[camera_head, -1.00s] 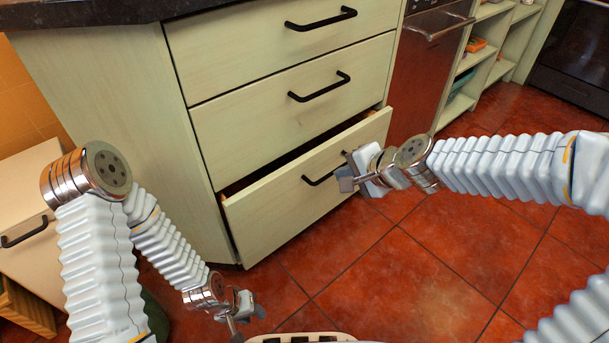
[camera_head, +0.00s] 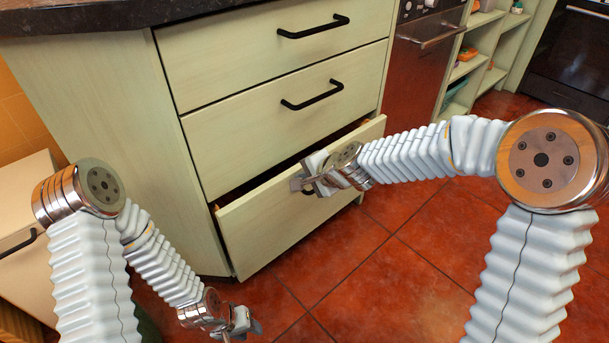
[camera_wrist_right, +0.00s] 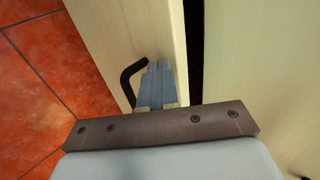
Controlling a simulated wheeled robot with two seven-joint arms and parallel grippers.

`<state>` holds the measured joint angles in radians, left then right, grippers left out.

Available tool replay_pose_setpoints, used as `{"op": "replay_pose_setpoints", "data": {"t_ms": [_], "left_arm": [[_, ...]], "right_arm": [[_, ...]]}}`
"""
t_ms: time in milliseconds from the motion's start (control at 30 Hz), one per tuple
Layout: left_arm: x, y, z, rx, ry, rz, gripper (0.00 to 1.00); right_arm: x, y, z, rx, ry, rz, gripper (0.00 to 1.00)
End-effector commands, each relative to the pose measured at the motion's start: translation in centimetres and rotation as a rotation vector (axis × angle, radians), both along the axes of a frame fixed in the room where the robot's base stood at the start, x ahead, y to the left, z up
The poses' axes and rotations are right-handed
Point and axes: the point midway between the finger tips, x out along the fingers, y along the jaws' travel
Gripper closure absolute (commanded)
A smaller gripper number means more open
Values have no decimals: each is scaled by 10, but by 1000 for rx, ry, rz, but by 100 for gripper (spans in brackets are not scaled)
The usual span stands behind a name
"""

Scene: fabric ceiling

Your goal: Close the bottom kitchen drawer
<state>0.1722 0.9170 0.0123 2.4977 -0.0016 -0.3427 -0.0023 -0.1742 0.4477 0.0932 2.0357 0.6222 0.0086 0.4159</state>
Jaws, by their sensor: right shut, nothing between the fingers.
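The bottom drawer (camera_head: 270,222) of the pale green cabinet stands partly open, with a dark gap behind its front panel. My right gripper (camera_head: 303,184) is shut and empty at the top of that panel, hiding most of the drawer's black handle. In the right wrist view, the shut fingers (camera_wrist_right: 157,85) lie over the drawer front (camera_wrist_right: 150,30), beside its black handle (camera_wrist_right: 130,82). I cannot tell whether they touch the panel. My left gripper (camera_head: 240,328) is low at the bottom of the head view, open and away from the drawer.
The two upper drawers (camera_head: 235,125) are shut, under a dark countertop (camera_head: 100,14). A steel-fronted appliance (camera_head: 415,75) and open shelves (camera_head: 475,60) stand to the right. Red tiled floor (camera_head: 400,270) in front is clear.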

Motion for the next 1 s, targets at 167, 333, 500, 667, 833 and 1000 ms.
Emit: {"op": "replay_pose_setpoints", "data": {"t_ms": [167,333,500,667,833,1000], "left_arm": [[0,0,0,0,0,0,63],[0,0,3,0,0,0,63],[1,2,21,5,-4,3,63],[1,3,28,7,-6,5,63],[1,3,26,7,-6,5,63],[1,3,25,7,-6,5,63]], "right_arm": [[1,0,0,0,0,0,100],[3,2,1,0,0,0,100],[25,20,4,-1,0,1,100],[40,31,2,1,0,-1,100],[42,33,0,1,-4,-1,100],[43,33,1,2,-6,-2,100]]}}
